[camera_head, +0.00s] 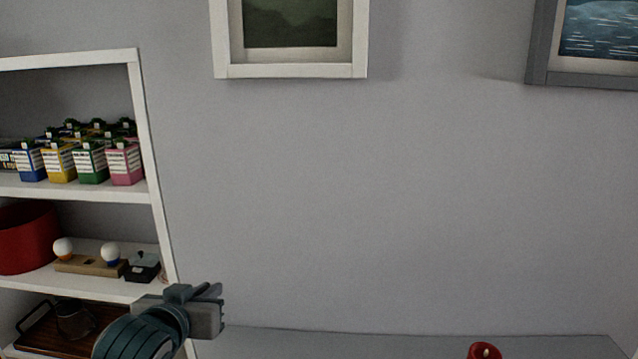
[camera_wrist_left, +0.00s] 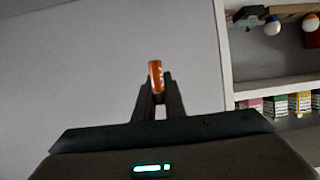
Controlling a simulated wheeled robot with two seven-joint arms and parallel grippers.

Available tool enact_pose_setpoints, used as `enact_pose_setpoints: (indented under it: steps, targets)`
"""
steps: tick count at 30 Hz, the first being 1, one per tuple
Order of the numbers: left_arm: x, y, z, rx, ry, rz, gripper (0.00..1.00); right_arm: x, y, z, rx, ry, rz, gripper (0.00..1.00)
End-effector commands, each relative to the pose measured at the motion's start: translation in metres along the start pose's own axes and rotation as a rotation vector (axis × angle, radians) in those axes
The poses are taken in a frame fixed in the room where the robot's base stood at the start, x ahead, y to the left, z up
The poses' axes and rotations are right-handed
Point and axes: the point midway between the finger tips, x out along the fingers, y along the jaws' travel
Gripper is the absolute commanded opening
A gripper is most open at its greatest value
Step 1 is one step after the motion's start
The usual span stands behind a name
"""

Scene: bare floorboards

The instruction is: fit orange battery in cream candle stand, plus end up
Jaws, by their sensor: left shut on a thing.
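My left gripper (camera_head: 219,302) is in front of the shelf unit's right side in the head view. The left wrist view shows its fingers (camera_wrist_left: 158,95) shut on the orange battery (camera_wrist_left: 155,75), which sticks out past the fingertips. Part of the battery is hidden between the fingers, and I cannot tell which end is plus. The battery does not show clearly in the head view. The cream candle stand is not visible in either view. My right gripper is not in view.
A white shelf unit (camera_head: 148,125) on the left holds several small cartons (camera_head: 90,162), a red round container (camera_head: 25,238) and a wooden holder with bulbs (camera_head: 88,265). A grey surface (camera_head: 350,345) runs along the wall. A red object (camera_head: 484,351) is cut off at the bottom.

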Motion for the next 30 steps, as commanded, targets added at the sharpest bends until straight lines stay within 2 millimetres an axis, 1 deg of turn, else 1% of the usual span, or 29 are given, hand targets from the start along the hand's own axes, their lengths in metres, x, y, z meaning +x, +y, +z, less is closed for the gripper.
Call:
enact_pose_setpoints:
  steps: [1,3,7,13,17,23,26,30]
  targets:
    - [-0.001,0.001,-0.01,-0.005,0.005,-0.008,0.0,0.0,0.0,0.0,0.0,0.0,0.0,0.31]
    - [-0.003,0.001,-0.019,-0.009,0.004,-0.021,0.0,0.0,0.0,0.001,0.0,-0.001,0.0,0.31]
    - [-0.005,0.002,-0.027,-0.013,0.0,-0.034,0.0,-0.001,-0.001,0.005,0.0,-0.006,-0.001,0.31]
    - [-0.005,0.002,-0.029,-0.014,-0.002,-0.038,0.0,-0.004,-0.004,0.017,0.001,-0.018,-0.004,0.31]
    - [-0.005,0.002,-0.029,-0.014,-0.001,-0.037,0.0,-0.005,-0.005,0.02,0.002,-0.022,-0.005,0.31]
    - [-0.005,0.002,-0.029,-0.014,-0.001,-0.037,0.0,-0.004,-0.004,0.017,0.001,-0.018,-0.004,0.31]
    - [-0.005,0.002,-0.028,-0.014,-0.001,-0.037,0.0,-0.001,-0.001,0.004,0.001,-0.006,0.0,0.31]
    - [-0.002,0.006,-0.025,-0.014,-0.004,-0.032,0.0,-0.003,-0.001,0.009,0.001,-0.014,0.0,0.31]
